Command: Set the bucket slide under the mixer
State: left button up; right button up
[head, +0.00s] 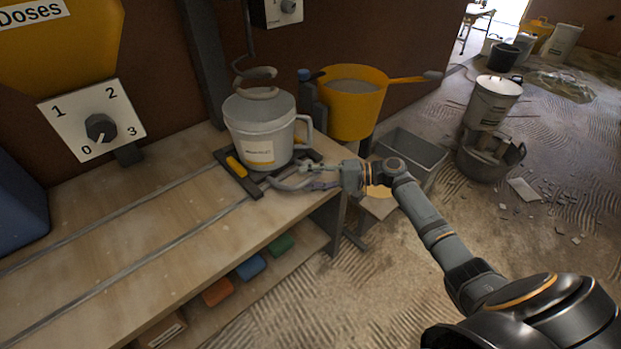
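The bucket slide (237,178) is a dark flat frame with a yellow block at its left side. It sits on the rails at the right end of the wooden bench. My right gripper (286,176) is at the slide's front right edge, below the bucket, fingers apart. Whether it touches the slide is hard to tell. My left gripper is out of view.
The bench (130,230) is bare along its rails to the left. A dose dial (101,128) is on the wall. A yellow pan (352,106) stands right of the bucket, above a grey bin (412,157). Coloured blocks lie on the lower shelf. Rubble and buckets are on the floor.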

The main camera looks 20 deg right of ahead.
jog(key=shift+s+d, duration=0.2)
jog(key=shift+d, duration=0.1)
jog(key=v, duration=1.1)
